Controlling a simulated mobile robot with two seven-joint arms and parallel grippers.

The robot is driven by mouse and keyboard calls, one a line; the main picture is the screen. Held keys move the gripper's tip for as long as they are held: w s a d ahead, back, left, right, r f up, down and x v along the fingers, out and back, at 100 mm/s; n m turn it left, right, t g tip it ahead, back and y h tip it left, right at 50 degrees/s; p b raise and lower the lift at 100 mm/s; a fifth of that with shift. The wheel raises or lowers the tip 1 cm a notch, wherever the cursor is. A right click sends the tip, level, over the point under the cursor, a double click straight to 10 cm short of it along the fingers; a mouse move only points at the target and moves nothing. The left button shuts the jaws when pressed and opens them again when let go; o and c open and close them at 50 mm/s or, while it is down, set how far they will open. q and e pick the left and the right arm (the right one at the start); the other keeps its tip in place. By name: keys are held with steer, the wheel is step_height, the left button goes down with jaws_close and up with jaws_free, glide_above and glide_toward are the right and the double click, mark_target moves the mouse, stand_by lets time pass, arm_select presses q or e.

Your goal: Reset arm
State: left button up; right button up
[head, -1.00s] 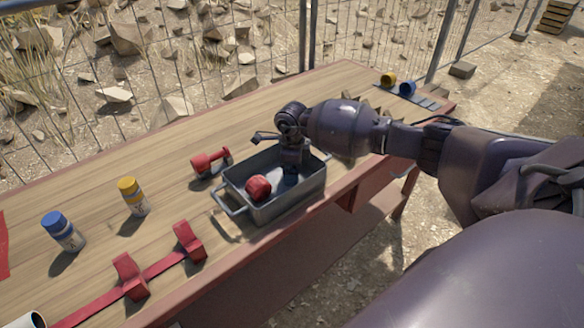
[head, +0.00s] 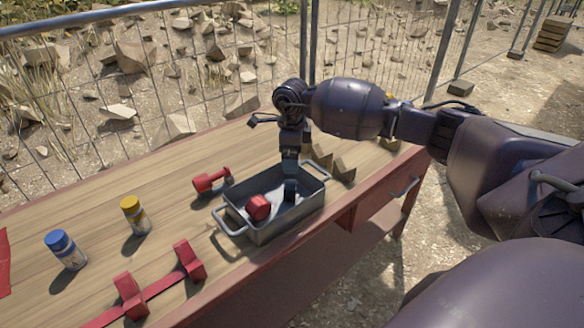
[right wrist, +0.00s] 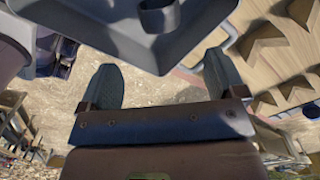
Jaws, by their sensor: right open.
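My right arm comes in from the right in the head view. Its gripper (head: 290,166) hangs just above the back wall of a grey metal tray (head: 275,226) with handles. In the right wrist view the two fingers (right wrist: 163,88) stand wide apart with nothing between them. The tray's underside or wall (right wrist: 100,38) fills the top of that view. A red object (head: 258,207) and a dark blue-grey object (head: 291,190) lie in the tray. My left gripper is not in view.
A yellow-capped bottle (head: 135,215) and a blue-capped bottle (head: 66,250) stand at left. A red rack (head: 160,282) lies near the front edge. Wooden blocks (head: 343,169) sit right of the tray. A wire fence runs behind.

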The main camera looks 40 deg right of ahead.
steer(key=shift+r, duration=0.6)
